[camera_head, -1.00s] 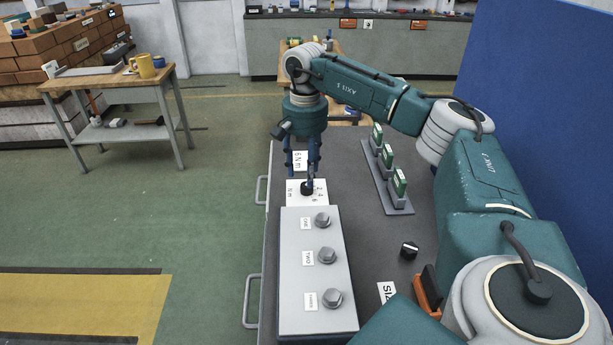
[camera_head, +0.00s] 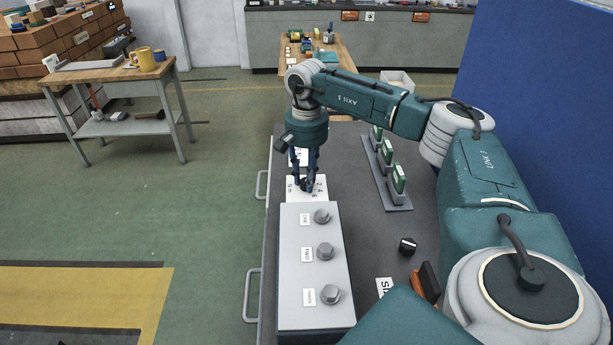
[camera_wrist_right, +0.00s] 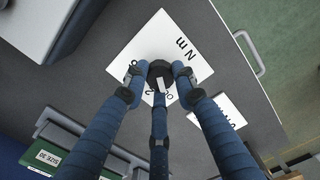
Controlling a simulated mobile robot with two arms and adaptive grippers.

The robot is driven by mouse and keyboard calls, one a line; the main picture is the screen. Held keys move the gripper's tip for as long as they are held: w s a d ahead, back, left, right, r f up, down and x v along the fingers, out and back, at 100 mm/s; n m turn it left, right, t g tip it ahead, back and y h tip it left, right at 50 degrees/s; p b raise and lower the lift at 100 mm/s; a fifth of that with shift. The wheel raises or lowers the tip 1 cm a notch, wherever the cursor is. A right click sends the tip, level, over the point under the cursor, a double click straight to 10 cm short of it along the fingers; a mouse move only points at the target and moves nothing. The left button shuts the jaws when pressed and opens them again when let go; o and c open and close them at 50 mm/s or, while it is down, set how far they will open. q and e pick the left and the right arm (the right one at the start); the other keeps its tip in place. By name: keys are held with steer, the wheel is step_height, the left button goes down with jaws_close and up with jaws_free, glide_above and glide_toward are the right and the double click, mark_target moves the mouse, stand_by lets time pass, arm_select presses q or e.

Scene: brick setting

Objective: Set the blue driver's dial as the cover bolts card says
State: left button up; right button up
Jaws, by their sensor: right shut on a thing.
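A black dial knob (camera_wrist_right: 160,72) stands on a white scale plate (camera_wrist_right: 196,64) marked "N m" with numbers, partly covered by my fingers. In the head view the plate (camera_head: 320,184) lies just behind the grey box. My right gripper (camera_head: 306,183) points down with its fingers shut around the knob; the wrist view shows this grip (camera_wrist_right: 160,76) too. The knob's pointer setting cannot be read clearly. Several green cards (camera_head: 398,179) stand in a grey rack right of the gripper; their writing is too small to tell which is the cover bolts card. My left gripper is not in view.
A grey box (camera_head: 315,276) with three bolt heads labelled ONE, TWO and THREE stands in front of the plate. A loose black knob (camera_head: 407,246) lies on the dark bench top (camera_head: 375,235). A blue partition (camera_head: 545,110) rises at the right.

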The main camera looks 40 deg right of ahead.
steer(key=shift+d+r+m, duration=0.1)
steer(key=shift+m, duration=0.3)
steer(key=m, duration=0.5)
steer(key=shift+w, duration=0.1)
steer(key=m, duration=0.4)
steer(key=shift+r+p, duration=0.1)
steer(key=shift+p, duration=0.2)
steer(key=m, duration=0.3)
steer(key=shift+m, duration=0.4)
steer(key=m, duration=1)
steer(key=shift+p, duration=0.4)
steer(key=shift+m, duration=0.3)
